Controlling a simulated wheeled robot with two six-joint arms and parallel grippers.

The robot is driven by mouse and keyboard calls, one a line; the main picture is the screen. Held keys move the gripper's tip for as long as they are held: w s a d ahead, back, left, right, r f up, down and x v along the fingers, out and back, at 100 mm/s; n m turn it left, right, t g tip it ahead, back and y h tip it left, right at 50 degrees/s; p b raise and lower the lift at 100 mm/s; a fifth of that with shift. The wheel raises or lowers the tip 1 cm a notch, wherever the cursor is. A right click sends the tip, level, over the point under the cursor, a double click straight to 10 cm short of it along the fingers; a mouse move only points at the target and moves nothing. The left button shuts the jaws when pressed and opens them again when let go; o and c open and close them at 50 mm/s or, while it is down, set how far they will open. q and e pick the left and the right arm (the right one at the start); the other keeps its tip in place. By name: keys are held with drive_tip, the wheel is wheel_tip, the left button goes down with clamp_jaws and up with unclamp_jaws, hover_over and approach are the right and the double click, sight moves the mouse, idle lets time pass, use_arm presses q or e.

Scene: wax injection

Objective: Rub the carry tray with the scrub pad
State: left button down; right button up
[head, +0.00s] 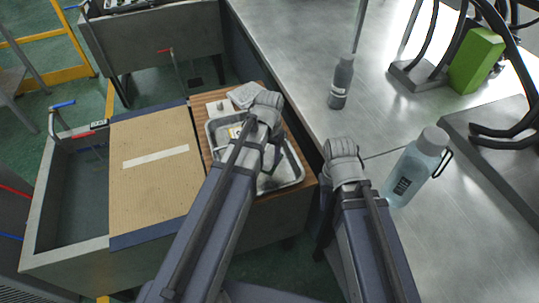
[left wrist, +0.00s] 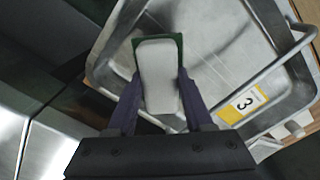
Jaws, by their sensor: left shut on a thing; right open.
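The carry tray (head: 291,170) is a shallow grey metal tray with a rounded rim, on a wooden board left of the steel table. In the left wrist view the tray (left wrist: 235,50) fills the upper right, with a wire handle and a yellow label marked 3. My left gripper (left wrist: 155,92) is shut on the scrub pad (left wrist: 157,75), a pale grey block with a green edge. The pad is over the tray's inside; I cannot tell if it touches.
A brown corrugated board (head: 150,185) lies left of the tray. A grey bottle (head: 342,82) and a clear bluish bottle (head: 412,170) stand on the steel table (head: 300,50). A green block (head: 477,60) and black hoses are at the right. A small white block (head: 220,107) is behind the tray.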

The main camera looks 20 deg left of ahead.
use_arm(q)
wheel_tip(320, 180, up, 3)
drive_tip(key=p, duration=0.3)
idle(0.4)
